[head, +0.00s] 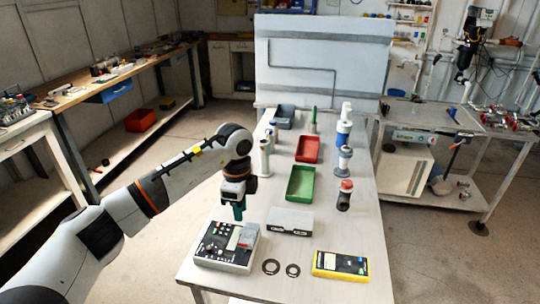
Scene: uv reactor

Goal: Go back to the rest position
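My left arm comes in from the left and its gripper (238,212) points down above the near left part of the white table (340,225). Its narrow green tip hangs just above the back of a white control box (226,246). The tip is small, and I cannot tell whether the fingers are open or shut, or whether they hold something. My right gripper is not in view.
The table also bears a grey box (290,221), a yellow meter (340,265), two dark rings (271,267), a green tray (300,184), a red tray (308,149) and several upright cylinders (345,195). A white panel (325,60) stands behind. Open floor (160,240) lies left.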

